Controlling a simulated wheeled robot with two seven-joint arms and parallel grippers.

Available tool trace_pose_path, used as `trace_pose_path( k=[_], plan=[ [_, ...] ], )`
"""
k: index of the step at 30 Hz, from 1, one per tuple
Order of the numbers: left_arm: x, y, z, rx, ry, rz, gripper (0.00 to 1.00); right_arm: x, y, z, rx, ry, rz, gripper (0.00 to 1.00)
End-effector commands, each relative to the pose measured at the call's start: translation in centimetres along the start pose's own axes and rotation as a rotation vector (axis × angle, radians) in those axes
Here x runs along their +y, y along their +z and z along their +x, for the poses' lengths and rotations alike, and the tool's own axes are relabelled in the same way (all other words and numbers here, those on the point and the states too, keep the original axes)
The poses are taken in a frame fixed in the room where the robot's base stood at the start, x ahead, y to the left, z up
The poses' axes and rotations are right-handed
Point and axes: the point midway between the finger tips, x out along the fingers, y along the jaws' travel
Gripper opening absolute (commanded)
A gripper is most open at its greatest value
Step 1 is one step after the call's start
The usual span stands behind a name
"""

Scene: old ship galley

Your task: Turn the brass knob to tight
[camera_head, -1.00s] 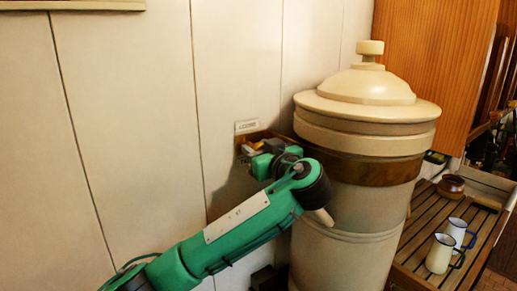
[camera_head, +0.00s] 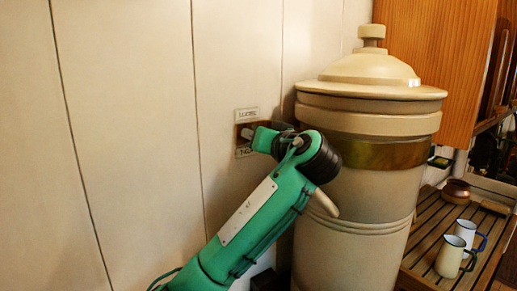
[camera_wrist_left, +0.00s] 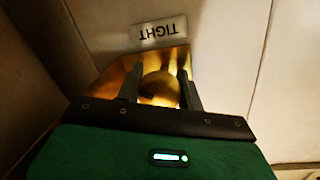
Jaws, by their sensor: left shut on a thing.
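The brass knob (camera_wrist_left: 160,86) shows in the left wrist view as a round form between two dark fingers. It sits on a shiny brass plate (camera_wrist_left: 112,76) fixed to the wall. A label reading TIGHT (camera_wrist_left: 158,31) shows upside down beyond the plate. My left gripper (camera_wrist_left: 161,92) is shut on the knob. In the head view, my left gripper (camera_head: 250,133) is at the wall plate and hides most of the knob. A small label reading LOOSE (camera_head: 246,114) is above it, and the TIGHT label (camera_head: 243,153) is partly visible below. My right gripper is not in view.
A large cream lidded urn (camera_head: 365,185) with a brass band stands close to the right of my arm. A slatted wooden counter (camera_head: 430,240) at right holds two enamel jugs (camera_head: 449,256) and a brown pot (camera_head: 456,190). The panelled wall (camera_head: 130,120) at left is clear.

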Motion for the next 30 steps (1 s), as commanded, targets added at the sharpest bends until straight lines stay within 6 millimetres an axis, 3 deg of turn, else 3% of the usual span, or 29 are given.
trace_pose_path(
  k=[30],
  plan=[
    [0.05,0.17,-0.06,-0.123,-0.008,0.89,0.15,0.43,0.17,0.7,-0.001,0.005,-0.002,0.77]
  ],
)
